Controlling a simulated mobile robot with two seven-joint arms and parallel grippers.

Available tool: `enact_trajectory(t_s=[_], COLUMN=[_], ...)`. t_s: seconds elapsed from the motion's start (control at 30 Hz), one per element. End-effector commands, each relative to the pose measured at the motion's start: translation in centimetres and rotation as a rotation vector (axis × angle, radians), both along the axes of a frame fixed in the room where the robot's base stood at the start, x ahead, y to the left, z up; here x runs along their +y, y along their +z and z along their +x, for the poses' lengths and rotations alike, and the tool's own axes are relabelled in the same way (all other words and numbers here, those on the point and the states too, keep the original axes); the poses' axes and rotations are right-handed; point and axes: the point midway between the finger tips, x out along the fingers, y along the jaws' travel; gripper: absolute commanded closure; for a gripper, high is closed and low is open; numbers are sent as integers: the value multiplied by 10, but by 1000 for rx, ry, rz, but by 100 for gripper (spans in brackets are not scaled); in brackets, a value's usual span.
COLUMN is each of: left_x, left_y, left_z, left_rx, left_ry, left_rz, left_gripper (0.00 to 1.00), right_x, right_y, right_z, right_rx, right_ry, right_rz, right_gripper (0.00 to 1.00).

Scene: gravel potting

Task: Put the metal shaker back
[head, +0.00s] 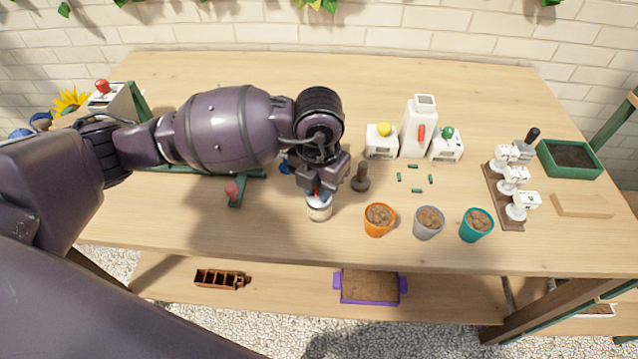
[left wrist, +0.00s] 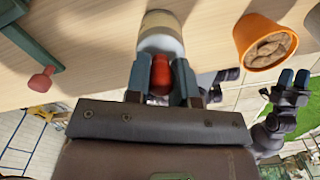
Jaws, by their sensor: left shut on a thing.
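The metal shaker (head: 319,208) is a small can with a pale band and a red top. My left gripper (head: 318,186) points down over it and is shut on its red top. In the left wrist view the red top (left wrist: 160,76) sits between the fingers, with the can's pale body (left wrist: 161,38) beyond. The can is at the table's front middle; I cannot tell whether its base touches the wood. Four short green marks (head: 414,166) frame an empty patch behind the pots. My right gripper (left wrist: 293,80) shows only in the left wrist view, small, fingertips apart and empty.
Orange (head: 378,222), grey (head: 427,226) and teal (head: 476,228) soil-filled pots stand right of the can. A dark tamper (head: 360,180) stands close beside my gripper. A white bottle (head: 419,125) stands between two white boxes behind the green marks. A green tray (head: 548,160) is far right.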

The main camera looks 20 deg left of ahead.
Motion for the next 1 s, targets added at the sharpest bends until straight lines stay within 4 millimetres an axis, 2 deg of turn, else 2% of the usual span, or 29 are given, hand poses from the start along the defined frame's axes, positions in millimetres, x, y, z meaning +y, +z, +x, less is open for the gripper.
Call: enact_trajectory(t_s=[0.03,0.2,0.47,0.57,0.67,1.0], left_x=[0,0,0,0,0,0], left_y=[-1,-1,0,6,20,85], left_z=[0,0,0,0,1,1], left_rx=[1,1,0,-2,-4,-6], left_ry=[0,0,0,0,-1,-1], left_rz=[0,0,0,0,-1,0], left_gripper=[74,52,52,52,52,52], right_x=[1,1,0,-1,-2,-4], right_y=[0,0,1,3,7,18], right_z=[0,0,1,1,2,4], right_rx=[-1,-2,-2,-5,-11,-28], right_ry=[-1,-2,1,5,7,6], right_rz=[2,3,-2,-5,-8,-9], right_gripper=[57,57,57,57,57,57])
